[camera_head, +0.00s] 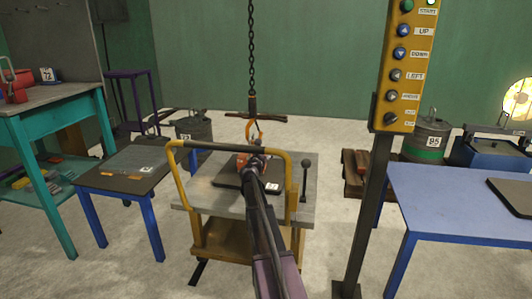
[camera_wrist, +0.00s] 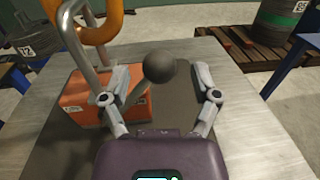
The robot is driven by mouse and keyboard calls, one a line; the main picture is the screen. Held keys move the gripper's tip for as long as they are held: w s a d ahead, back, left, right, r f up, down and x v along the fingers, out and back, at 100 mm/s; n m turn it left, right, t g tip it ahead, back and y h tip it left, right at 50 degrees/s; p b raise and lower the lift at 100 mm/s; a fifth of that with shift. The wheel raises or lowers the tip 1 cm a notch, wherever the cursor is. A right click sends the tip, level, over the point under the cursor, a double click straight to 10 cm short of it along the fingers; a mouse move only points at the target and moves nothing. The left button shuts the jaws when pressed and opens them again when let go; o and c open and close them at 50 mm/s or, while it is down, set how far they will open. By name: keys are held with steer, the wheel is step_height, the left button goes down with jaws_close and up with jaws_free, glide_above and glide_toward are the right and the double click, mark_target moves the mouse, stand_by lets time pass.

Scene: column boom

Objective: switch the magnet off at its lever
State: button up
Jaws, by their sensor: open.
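The magnet is an orange block (camera_wrist: 98,100) with a white label, resting on a dark mat (camera_wrist: 185,110) on the cart top. It also shows in the head view (camera_head: 243,160), partly behind my arm. Its lever, a grey rod with a dark ball knob (camera_wrist: 160,66), leans up and to the right from the block. My gripper (camera_wrist: 161,78) is open, with one finger on each side of the knob in the picture. I cannot tell whether either finger touches it. My gripper also shows in the head view (camera_head: 256,150), over the magnet.
A hook (camera_head: 254,127) hangs from a chain over the yellow-handled cart (camera_head: 300,212). Another black-knobbed lever (camera_head: 305,178) stands at the cart's right. A yellow button panel (camera_head: 398,70) stands on a post. A blue table (camera_head: 450,205) is to the right, with workbenches at left.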

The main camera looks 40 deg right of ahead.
steer(key=shift+x, duration=0.85)
steer(key=shift+c, duration=0.2)
steer(key=shift+d, duration=0.1)
jaws_close()
